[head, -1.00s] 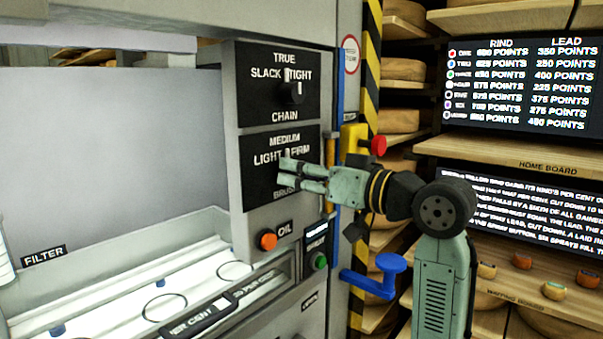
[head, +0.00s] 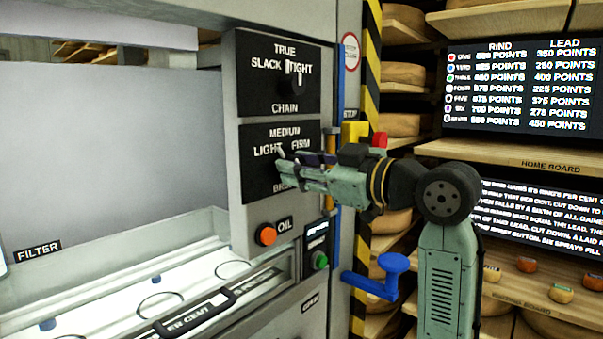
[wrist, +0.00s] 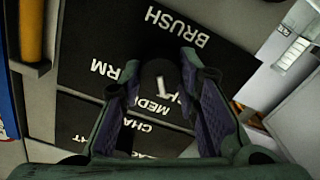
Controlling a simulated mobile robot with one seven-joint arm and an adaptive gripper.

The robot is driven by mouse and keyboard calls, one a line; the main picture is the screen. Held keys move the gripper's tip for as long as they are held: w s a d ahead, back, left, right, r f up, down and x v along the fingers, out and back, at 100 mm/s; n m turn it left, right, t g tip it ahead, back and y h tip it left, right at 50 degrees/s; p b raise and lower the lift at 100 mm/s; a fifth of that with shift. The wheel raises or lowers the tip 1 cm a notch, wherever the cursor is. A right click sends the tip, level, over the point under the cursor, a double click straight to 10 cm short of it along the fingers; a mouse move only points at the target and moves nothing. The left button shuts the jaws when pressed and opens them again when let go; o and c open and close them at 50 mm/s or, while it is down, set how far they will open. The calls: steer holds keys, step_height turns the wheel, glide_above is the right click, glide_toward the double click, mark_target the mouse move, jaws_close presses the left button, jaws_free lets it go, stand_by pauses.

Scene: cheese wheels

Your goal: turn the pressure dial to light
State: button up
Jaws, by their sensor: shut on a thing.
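The pressure dial (wrist: 153,72) is a dark round knob with a white pointer mark, on the black brush panel (head: 256,185) marked LIGHT, MEDIUM and FIRM. My gripper (head: 284,166) reaches it from the right in the head view and hides most of the knob. In the wrist view my gripper (wrist: 160,72) has one finger on each side of the knob, shut on it. The white mark slants up and left in the head view, between MEDIUM and the LIGHT label. The exact setting is hard to tell.
The chain dial (head: 292,84) sits just above on its own panel. An orange button (head: 265,235) and a green button (head: 319,260) are below. A red-tipped yellow part (head: 356,134) and a blue handle (head: 380,275) stand close to my arm.

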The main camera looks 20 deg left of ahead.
steer(key=shift+n, duration=0.8)
steer(key=shift+b, duration=0.3)
steer(key=o, duration=1.1)
steer(key=shift+o, duration=0.2)
steer(key=v, duration=1.2)
